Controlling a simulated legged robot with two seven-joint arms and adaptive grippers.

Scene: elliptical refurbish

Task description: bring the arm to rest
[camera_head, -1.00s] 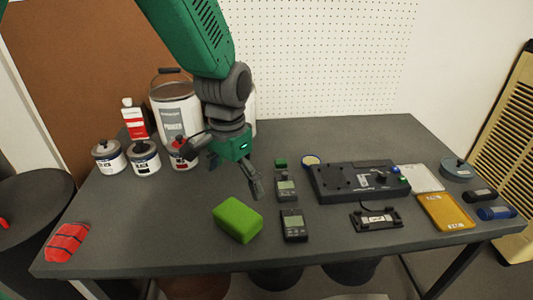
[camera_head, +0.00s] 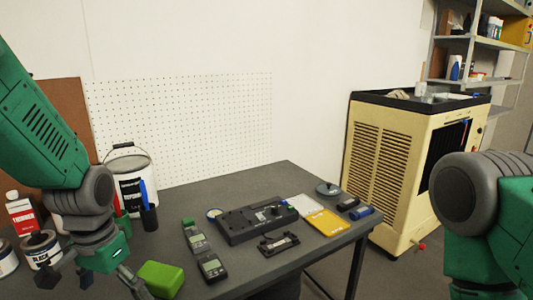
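My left arm comes in from the left over the dark table (camera_head: 180,225). Its gripper (camera_head: 92,284) points down with its fingers spread apart and nothing visible between them. It is in front of the paint cans, just left of a green block (camera_head: 161,281). The lower fingertip is near the frame's bottom edge. My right arm (camera_head: 480,215) shows large at the right edge; its gripper is outside the view.
A primer bucket (camera_head: 131,172), thinner bottle (camera_head: 21,213) and black-labelled can (camera_head: 41,249) stand left. A black device (camera_head: 245,219), two meters (camera_head: 211,267) and a yellow case (camera_head: 327,223) lie mid-table. A cream cooler (camera_head: 385,165) stands beyond the table's right end.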

